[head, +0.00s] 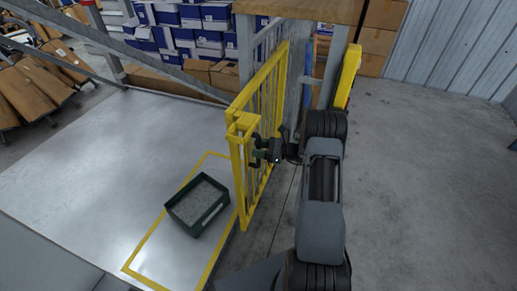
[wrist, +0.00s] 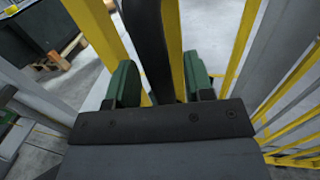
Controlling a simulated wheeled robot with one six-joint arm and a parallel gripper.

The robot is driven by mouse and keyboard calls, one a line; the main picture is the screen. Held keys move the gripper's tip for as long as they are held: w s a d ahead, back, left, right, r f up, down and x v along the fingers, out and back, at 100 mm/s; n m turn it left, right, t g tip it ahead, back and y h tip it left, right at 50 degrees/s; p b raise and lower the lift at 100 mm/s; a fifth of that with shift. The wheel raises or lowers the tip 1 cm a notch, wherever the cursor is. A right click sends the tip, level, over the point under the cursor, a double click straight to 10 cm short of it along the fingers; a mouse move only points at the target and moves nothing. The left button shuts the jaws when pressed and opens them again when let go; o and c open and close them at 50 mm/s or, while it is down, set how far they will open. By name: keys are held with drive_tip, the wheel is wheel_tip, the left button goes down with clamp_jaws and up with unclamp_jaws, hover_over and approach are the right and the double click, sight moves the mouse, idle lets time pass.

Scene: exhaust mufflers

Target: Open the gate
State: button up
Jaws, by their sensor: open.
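The yellow barred gate (head: 268,92) stands upright along the right edge of the grey platform, in line with a yellow post (head: 238,175) at its near end. My gripper (head: 257,153) is at the near end of the gate, on its right side, at about mid height. In the wrist view my gripper (wrist: 160,85) has its two green finger pads spread apart. A dark upright bar (wrist: 150,40) stands between them, with a gap on both sides; it looks like a handle, but I cannot tell for sure. Yellow uprights show behind it. Any latch is hidden.
A dark green bin (head: 197,205) sits on the platform (head: 95,160) inside a yellow floor outline, left of the gate. Blue and white boxes (head: 190,38) and cardboard boxes stand behind. The grey floor (head: 425,170) to the right is clear.

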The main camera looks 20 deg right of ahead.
drive_tip(key=v, duration=1.3)
drive_tip(key=shift+d+b, duration=0.35)
drive_tip(key=shift+b, duration=0.1)
drive_tip(key=shift+s+a, duration=0.1)
drive_tip(key=shift+s, duration=0.05)
